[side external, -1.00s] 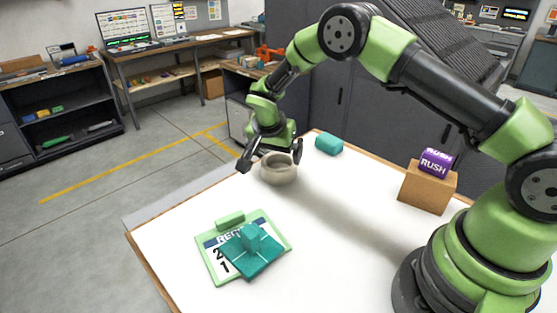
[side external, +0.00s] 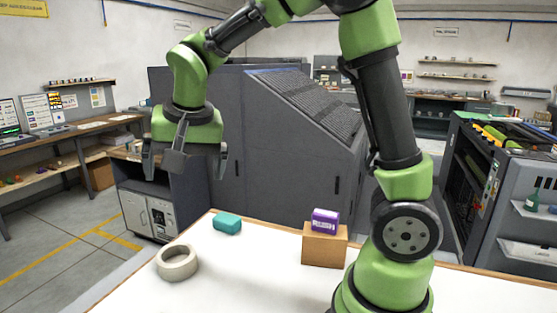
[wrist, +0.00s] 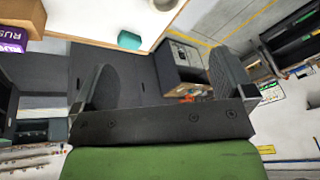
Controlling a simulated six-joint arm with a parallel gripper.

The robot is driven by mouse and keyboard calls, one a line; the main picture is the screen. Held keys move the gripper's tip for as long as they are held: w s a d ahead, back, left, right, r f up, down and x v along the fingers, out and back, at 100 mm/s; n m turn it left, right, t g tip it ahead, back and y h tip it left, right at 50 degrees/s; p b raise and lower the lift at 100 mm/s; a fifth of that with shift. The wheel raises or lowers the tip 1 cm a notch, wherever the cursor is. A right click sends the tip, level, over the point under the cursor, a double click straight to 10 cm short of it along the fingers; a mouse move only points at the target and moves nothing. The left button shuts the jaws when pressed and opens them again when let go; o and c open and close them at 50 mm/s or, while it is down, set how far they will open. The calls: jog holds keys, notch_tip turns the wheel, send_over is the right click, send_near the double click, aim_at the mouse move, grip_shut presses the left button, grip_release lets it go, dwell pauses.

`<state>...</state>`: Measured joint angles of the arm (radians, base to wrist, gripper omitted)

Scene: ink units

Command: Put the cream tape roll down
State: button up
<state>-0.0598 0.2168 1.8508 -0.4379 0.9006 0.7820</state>
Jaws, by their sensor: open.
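The cream tape roll (side external: 182,274) lies on the white table top (side external: 240,270), near its left edge in the side view. Nothing is touching it. A sliver of it shows at the top edge of the wrist view (wrist: 165,4). My gripper (side external: 186,165) is open and empty, well above the table and apart from the roll. In the wrist view, its two fingers (wrist: 162,78) stand wide apart with nothing between them.
A teal block (side external: 228,224) lies behind the roll near the table's back edge. A purple labelled box (side external: 325,219) sits on a brown box (side external: 324,247) in front of my arm. A dark grey cabinet (side external: 250,150) stands behind the table.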

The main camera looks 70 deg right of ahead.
jog(key=s+a+r+n+t+y, duration=0.1)
jog(key=s+r+n, duration=0.1)
jog(key=s, duration=0.7)
jog(key=s+a+r+n+t+y, duration=0.2)
jog(key=s+n, duration=0.1)
jog(key=s, duration=0.5)
jog(key=shift+s+r+n+t, duration=0.3)
jog(key=shift+s, duration=0.05)
